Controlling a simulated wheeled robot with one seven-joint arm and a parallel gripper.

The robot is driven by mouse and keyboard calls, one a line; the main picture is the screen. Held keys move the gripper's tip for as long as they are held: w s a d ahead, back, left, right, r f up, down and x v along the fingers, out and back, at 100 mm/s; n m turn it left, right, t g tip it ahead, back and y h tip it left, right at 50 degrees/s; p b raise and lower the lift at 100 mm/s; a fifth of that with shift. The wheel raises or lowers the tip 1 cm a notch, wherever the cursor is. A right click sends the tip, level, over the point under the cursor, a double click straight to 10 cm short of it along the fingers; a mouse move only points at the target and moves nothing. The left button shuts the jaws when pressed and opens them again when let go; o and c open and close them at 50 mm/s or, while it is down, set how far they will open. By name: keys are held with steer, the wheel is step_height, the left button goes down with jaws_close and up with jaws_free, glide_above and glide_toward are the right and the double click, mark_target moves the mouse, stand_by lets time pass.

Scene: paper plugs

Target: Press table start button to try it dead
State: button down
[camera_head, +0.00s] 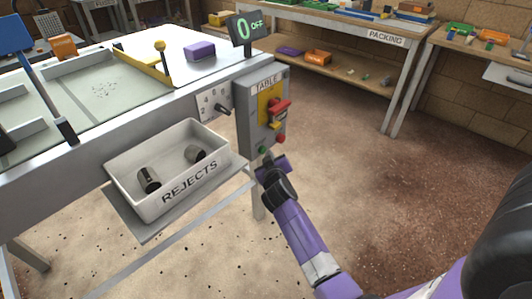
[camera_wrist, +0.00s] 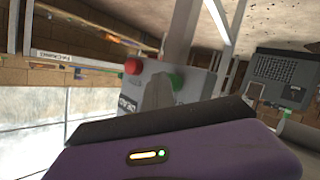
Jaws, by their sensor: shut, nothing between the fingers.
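The grey control box (camera_head: 245,118) labelled TABLE hangs on the front corner of the table. It carries a yellow panel with a red handle (camera_head: 279,107), a red button (camera_head: 281,139) and a green button (camera_head: 262,150) at the bottom. My gripper (camera_head: 267,160) is shut and empty, its tips just below the green button. I cannot tell whether the tips touch the green button. The display (camera_head: 248,28) above the box reads 0 OFF.
A white REJECTS bin (camera_head: 172,186) with two dark cylinders sits left of the box on a shelf. A small panel with a switch (camera_head: 214,104) is beside the box. The packing bench (camera_head: 350,35) stands behind. The floor to the right is free.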

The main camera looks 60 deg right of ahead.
steer(key=shift+s, duration=0.1)
stand_by(0.3)
steer(key=shift+s+a+r+p, duration=0.1)
steer(key=shift+s+a+p, duration=0.2)
steer(key=shift+s, duration=0.45)
steer(key=shift+s+a+p, duration=0.25)
steer(key=shift+s+p, duration=0.1)
steer(key=shift+s, duration=0.9)
steer(key=shift+s+a+p, duration=0.25)
steer(key=shift+s+p, duration=0.1)
steer(key=shift+s, duration=0.85)
